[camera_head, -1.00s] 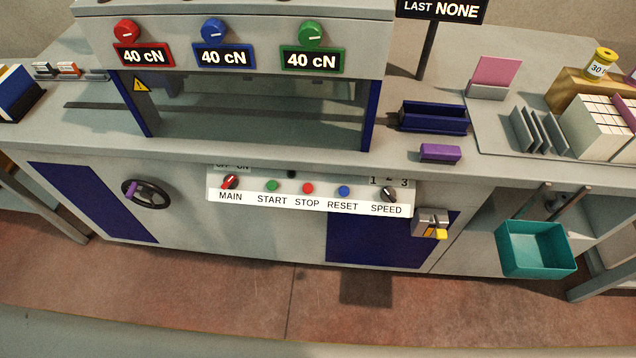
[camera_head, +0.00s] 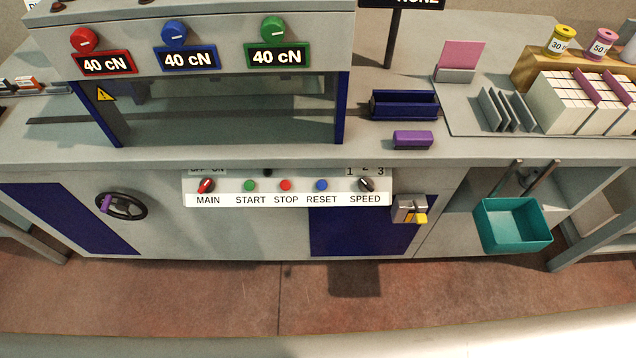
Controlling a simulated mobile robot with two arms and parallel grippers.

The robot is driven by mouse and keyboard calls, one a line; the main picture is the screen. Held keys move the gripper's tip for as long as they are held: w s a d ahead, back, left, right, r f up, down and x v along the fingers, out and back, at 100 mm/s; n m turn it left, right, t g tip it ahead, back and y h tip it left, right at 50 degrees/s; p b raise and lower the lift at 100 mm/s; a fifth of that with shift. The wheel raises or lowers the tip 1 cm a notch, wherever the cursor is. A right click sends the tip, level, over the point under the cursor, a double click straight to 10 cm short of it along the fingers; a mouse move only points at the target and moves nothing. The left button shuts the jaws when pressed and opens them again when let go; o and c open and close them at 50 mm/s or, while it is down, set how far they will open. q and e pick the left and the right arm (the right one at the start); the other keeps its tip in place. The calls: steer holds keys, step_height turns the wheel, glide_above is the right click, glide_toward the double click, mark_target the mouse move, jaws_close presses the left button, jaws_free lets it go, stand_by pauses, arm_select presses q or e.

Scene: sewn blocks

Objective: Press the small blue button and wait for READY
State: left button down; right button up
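The small blue button (camera_head: 321,185) sits on the white control strip (camera_head: 230,200) on the machine's front, above the word RESET. To its left are the red STOP button (camera_head: 285,185) and the green START button (camera_head: 250,185). The red MAIN switch (camera_head: 206,186) is at the strip's left end and the dark SPEED knob (camera_head: 366,185) at its right. A black sign (camera_head: 402,3) at the top edge is cut off; only part of the word NONE shows. No READY text is visible. Neither gripper is in view.
A handwheel (camera_head: 121,205) is left of the strip. A yellow-tipped metal fitting (camera_head: 410,210) and a teal bin (camera_head: 512,225) stick out at right. A purple block (camera_head: 412,140) lies by the worktop's front edge. The floor (camera_head: 200,290) before the machine looks clear.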

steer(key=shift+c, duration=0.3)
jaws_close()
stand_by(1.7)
